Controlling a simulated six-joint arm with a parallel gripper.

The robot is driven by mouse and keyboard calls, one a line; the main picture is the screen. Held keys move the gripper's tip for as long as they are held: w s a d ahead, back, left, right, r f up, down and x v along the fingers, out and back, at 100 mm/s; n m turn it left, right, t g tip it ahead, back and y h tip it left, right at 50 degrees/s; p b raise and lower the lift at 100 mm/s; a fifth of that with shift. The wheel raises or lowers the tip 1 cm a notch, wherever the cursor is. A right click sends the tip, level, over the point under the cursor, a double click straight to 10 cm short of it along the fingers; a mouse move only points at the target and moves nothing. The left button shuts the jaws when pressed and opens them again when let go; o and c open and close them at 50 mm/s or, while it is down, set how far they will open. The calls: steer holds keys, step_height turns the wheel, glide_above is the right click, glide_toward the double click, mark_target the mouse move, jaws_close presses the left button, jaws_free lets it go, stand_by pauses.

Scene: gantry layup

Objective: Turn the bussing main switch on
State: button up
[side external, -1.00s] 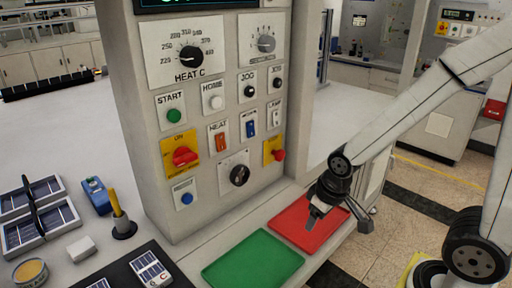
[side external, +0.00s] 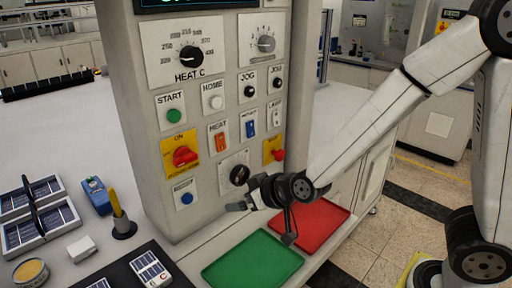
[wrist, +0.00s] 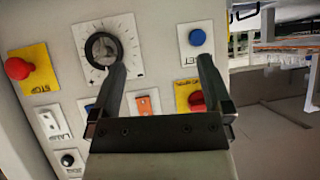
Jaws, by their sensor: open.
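The main switch (side external: 184,156) is a red rotary handle on a yellow plate, with ON printed at the top, on the left of the panel front. Its handle lies roughly sideways, not upright towards ON. In the wrist view the red handle (wrist: 197,101) is partly hidden by the right finger. My gripper (side external: 239,205) is in front of the lower panel, right of and below the switch, apart from it. In the wrist view my gripper (wrist: 160,66) has its fingers spread with nothing between them.
Close by are a black dial (side external: 239,175), a blue button (side external: 186,198), an orange rocker (side external: 221,141) and a red stop button (side external: 278,155). A green tray (side external: 252,262) and a red tray (side external: 318,222) lie below. A yellow-handled tool (side external: 118,210) stands left of the panel.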

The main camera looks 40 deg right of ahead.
steer(key=w+a+r+t, duration=0.2)
steer(key=a+r+t, duration=0.1)
steer(key=a+r, duration=0.1)
steer(key=m+t+h, duration=0.1)
steer(key=t+h, duration=0.1)
steer(key=t, duration=0.2)
glide_toward(188, 161)
steer(key=shift+w, duration=1)
steer(key=shift+d+f, duration=0.15)
steer(key=shift+w, duration=3.9)
steer(key=c, duration=1.1)
